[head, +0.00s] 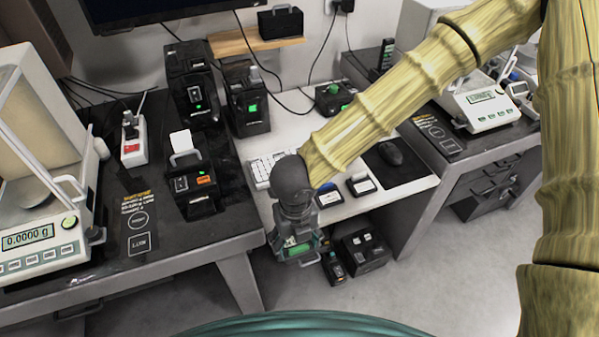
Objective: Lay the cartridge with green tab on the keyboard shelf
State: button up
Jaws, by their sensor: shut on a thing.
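My gripper (296,246) points down in front of the shelf's front edge, at the lower middle of the head view. It is shut on a small cartridge whose green tab (299,250) shows between the fingers; the rest of the cartridge is mostly hidden. The white keyboard shelf (392,199) lies behind the gripper, between the two dark tables. The white keyboard (258,172) is on its left part, partly hidden by my wrist. The held cartridge appears apart from the shelf.
Two dark cartridges with pale labels, one nearer (328,196) and one farther (361,185), lie on the shelf. A black mouse (390,153) sits on a dark mat at right. Black boxes (363,251) stand on the floor below. Balances stand on both side tables.

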jog(key=w, duration=0.4)
jog(key=w+a+p, duration=0.1)
jog(key=w, duration=0.4)
jog(key=w+f+p, duration=0.1)
jog(key=w, duration=0.3)
jog(key=shift+w+a+f, duration=0.1)
jog(key=shift+w+a, duration=0.05)
jog(key=shift+w, duration=0.15)
jog(key=shift+f+p, duration=0.45)
jog(key=shift+f, duration=1.35)
jog(key=shift+f, duration=0.1)
jog(key=o, duration=1)
jog(key=shift+o, duration=0.2)
jog(key=shift+w, duration=0.1)
notch_tip(320, 180, up, 12)
jog(key=shift+b, duration=0.35)
